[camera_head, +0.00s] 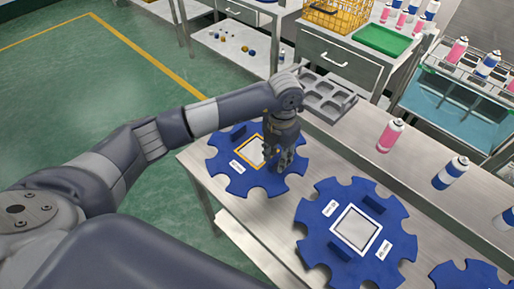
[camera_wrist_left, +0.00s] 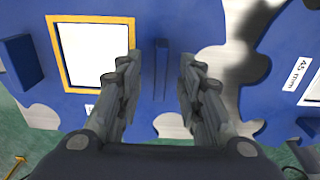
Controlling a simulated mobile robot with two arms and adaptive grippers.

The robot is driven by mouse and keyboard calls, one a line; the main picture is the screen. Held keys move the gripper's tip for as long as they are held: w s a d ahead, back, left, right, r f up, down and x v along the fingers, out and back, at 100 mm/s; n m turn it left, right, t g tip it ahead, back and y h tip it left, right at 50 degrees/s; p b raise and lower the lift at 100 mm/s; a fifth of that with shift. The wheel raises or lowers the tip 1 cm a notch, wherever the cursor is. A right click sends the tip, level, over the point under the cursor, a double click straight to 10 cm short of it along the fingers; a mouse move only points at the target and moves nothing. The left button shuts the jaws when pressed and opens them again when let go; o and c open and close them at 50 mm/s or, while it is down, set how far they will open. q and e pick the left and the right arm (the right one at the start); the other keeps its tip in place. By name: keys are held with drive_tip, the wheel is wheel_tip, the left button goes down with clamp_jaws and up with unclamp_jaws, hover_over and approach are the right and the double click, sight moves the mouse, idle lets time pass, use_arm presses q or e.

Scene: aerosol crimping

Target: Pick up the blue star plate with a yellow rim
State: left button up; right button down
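The blue star plate with a yellow rim (camera_head: 231,173) lies flat at the left end of the steel table. Its yellow rim frames a white square, seen also in the left wrist view (camera_wrist_left: 132,38). Small blue blocks stand on the plate on either side of the square. My left gripper (camera_head: 283,165) is directly over the plate's right part, fingers pointing down. In the left wrist view the open fingers (camera_wrist_left: 160,75) stand on either side of one upright blue block (camera_wrist_left: 161,60), with gaps between. My right gripper is not in view.
A second blue star plate with a white rim (camera_head: 318,247) lies close to the right, and part of a third (camera_head: 465,277) shows beyond it. A grey tray (camera_head: 322,98), a pink can (camera_head: 390,135) and a blue-and-white can (camera_head: 450,173) stand along the table's back.

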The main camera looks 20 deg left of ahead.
use_arm(q)
drive_tip(key=shift+f, duration=0.95)
drive_tip(key=shift+c, duration=0.3)
clamp_jaws()
drive_tip(key=shift+r, duration=0.1)
drive_tip(key=shift+w, duration=0.1)
